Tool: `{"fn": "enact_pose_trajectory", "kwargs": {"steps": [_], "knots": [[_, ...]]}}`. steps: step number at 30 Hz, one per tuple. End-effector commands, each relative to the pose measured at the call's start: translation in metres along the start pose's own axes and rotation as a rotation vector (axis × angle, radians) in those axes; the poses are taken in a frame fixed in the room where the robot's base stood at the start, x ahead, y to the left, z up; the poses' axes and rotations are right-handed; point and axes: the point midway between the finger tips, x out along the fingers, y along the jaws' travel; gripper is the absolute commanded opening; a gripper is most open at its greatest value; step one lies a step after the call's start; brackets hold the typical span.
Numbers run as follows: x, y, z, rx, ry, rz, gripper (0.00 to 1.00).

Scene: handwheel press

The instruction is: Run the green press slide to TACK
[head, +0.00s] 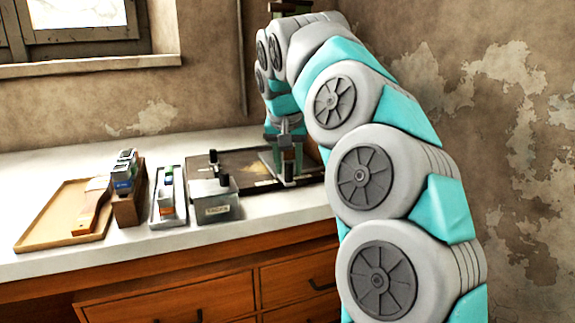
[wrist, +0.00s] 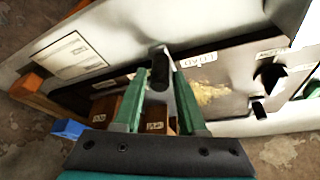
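My gripper (head: 287,158) is over the right part of the bench, pointing down at the dark press board (head: 232,161). Its two green fingers (wrist: 160,74) stand apart in the wrist view. A black upright knob (wrist: 160,68) shows between the fingertips; it also shows in the head view (head: 288,172). I cannot tell whether the fingers touch it. A LOAD label (wrist: 197,60) lies on the board to the right of the fingers. Other small labels sit on brown wood (wrist: 155,127), partly hidden by the fingers; I cannot read them. I cannot clearly make out a green slide.
A grey labelled box (head: 216,208) with a black knob stands left of the board. Further left are a metal tray (head: 155,212), a wooden block with grey-blue pieces (head: 128,208), and a wooden tray (head: 40,238) with a brush (head: 92,207). The wall is close behind.

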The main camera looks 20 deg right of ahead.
Motion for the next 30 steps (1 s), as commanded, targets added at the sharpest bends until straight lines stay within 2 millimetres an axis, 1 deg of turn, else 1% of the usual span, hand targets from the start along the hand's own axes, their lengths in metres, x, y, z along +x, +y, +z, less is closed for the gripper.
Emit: {"fn": "enact_pose_trajectory", "kwargs": {"steps": [1, 3, 4, 11, 14, 17, 24, 30], "knots": [[0.000, 0.000, 0.000, 0.000, -0.001, 0.000, 0.47], [0.000, 0.000, 0.000, 0.000, -0.001, 0.000, 0.55], [0.000, 0.000, 0.000, 0.000, -0.002, 0.000, 0.57], [0.000, 0.000, 0.001, 0.000, -0.002, 0.001, 0.57], [-0.003, 0.000, 0.000, 0.002, -0.002, 0.001, 0.57], [-0.013, 0.001, -0.001, 0.004, 0.000, 0.000, 0.57], [-0.048, 0.000, -0.001, 0.003, 0.002, 0.000, 0.57], [-0.068, -0.001, -0.001, 0.002, 0.000, 0.001, 0.57]]}}
